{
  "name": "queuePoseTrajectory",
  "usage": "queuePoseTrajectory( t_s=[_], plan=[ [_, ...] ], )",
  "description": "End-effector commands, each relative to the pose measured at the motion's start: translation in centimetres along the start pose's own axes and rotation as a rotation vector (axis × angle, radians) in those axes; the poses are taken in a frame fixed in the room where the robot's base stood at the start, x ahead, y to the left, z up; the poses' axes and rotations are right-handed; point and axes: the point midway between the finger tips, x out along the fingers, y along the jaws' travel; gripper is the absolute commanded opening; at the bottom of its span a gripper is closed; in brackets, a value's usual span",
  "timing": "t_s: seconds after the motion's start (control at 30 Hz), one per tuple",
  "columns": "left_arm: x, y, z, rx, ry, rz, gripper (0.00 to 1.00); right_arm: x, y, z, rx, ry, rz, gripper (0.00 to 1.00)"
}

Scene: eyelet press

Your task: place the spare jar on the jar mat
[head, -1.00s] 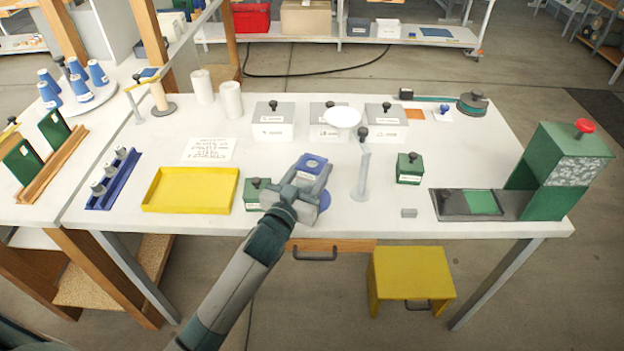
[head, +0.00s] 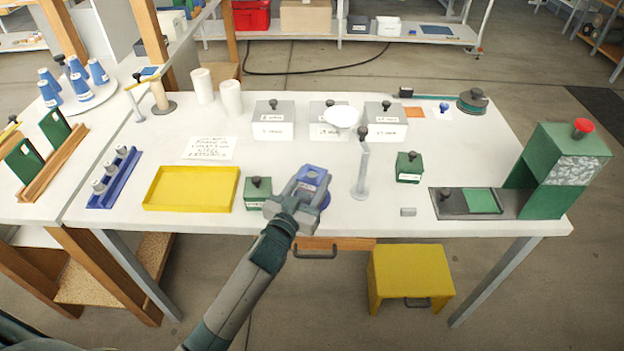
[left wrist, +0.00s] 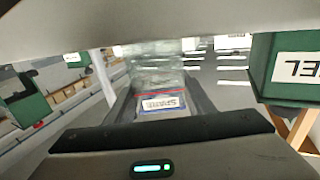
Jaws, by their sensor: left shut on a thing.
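My left gripper (head: 303,195) is shut on the spare jar (head: 314,174), which has a blue top, over the front middle of the white table. In the left wrist view the jar's label (left wrist: 162,104), reading SPARE upside down, shows between the fingers with clear glass behind it. A round blue patch, which looks like the jar mat (head: 326,201), shows just under and beside the jar, mostly hidden by the gripper and jar. I cannot tell whether the jar touches it. My right gripper is not in view.
A green box (head: 257,190) stands close left of the gripper, and a pale post (head: 362,170) stands to its right. A yellow tray (head: 192,188) lies further left. Another green box (head: 409,167) and a green press (head: 560,170) are to the right. Grey-lidded boxes (head: 273,131) stand behind.

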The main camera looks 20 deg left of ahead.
Motion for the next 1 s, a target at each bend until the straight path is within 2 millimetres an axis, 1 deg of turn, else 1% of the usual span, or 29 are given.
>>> queuePoseTrajectory(
  t_s=[0.1, 0.13, 0.17, 0.2, 0.63, 0.77, 0.87, 1.0],
  plan=[
    [0.0, 0.0, 0.4, 0.0, 0.0, 0.0, 0.25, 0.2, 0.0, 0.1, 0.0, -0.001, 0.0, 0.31],
    [0.0, 0.0, 0.3, 0.0, 0.0, 0.0, 0.55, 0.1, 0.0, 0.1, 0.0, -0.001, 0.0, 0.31],
    [0.0, 0.0, 0.3, 0.0, 0.0, 0.0, 0.62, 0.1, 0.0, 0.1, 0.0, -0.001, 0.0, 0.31],
    [0.0, 0.0, 0.3, 0.0, 0.0, 0.0, 0.67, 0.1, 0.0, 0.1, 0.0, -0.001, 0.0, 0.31],
    [-0.2, 0.0, 0.0, 0.0, 0.0, 0.0, 0.67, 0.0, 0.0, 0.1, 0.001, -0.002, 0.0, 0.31],
    [-1.3, 0.0, 0.1, 0.0, -0.001, 0.0, 0.67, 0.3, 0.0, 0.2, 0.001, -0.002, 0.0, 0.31],
    [-2.6, 0.0, 0.2, 0.0, -0.002, 0.0, 0.67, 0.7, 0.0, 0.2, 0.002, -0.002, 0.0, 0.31],
    [-5.0, 0.0, 0.3, -0.001, -0.001, 0.0, 0.67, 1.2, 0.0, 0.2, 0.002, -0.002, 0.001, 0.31]
  ],
)
